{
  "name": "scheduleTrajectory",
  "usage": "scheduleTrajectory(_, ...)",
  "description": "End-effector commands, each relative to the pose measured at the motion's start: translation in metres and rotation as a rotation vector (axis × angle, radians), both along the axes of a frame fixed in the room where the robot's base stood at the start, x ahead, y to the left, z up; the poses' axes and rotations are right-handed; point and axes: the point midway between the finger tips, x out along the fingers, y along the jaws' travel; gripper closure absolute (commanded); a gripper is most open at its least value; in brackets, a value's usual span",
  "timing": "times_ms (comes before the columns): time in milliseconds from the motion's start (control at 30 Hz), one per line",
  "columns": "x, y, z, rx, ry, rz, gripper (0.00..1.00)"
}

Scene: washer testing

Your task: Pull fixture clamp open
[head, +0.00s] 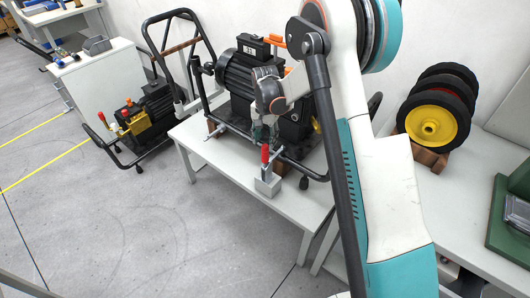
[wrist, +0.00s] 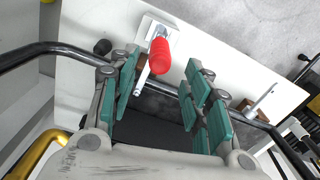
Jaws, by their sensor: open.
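The fixture clamp shows in the head view as an upright red handle (head: 265,154) on a metal base block (head: 268,184) at the front edge of the white table. In the wrist view the red handle (wrist: 160,53) stands beyond the fingertips, between the two finger pairs and nearer the left one. My gripper (wrist: 163,88) is open, with green pads on both sides and nothing held. In the head view my gripper (head: 262,128) is partly hidden by my arm, close above the handle. I cannot tell whether it touches the handle.
A black motor unit (head: 240,75) in a tubular frame stands on the white table (head: 215,150) behind the clamp. The frame's dark tube (wrist: 50,48) crosses close beside my gripper. A second machine (head: 150,110) stands at left. The floor in front is clear.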

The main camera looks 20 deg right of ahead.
Motion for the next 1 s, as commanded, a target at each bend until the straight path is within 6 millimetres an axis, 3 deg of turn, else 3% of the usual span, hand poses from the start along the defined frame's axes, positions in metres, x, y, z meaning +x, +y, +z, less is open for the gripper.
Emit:
scheduleTrajectory(100,0.000,0.000,-0.026,0.000,0.000,0.000,0.55)
scheduleTrajectory(300,0.000,0.000,-0.052,0.000,0.000,0.000,0.55)
scheduleTrajectory(767,0.000,0.000,-0.062,0.000,0.000,0.000,0.55)
scheduleTrajectory(967,0.000,0.000,-0.062,0.000,0.000,0.000,0.99)
scheduleTrajectory(1000,0.000,0.000,-0.062,0.000,0.000,0.000,1.00)
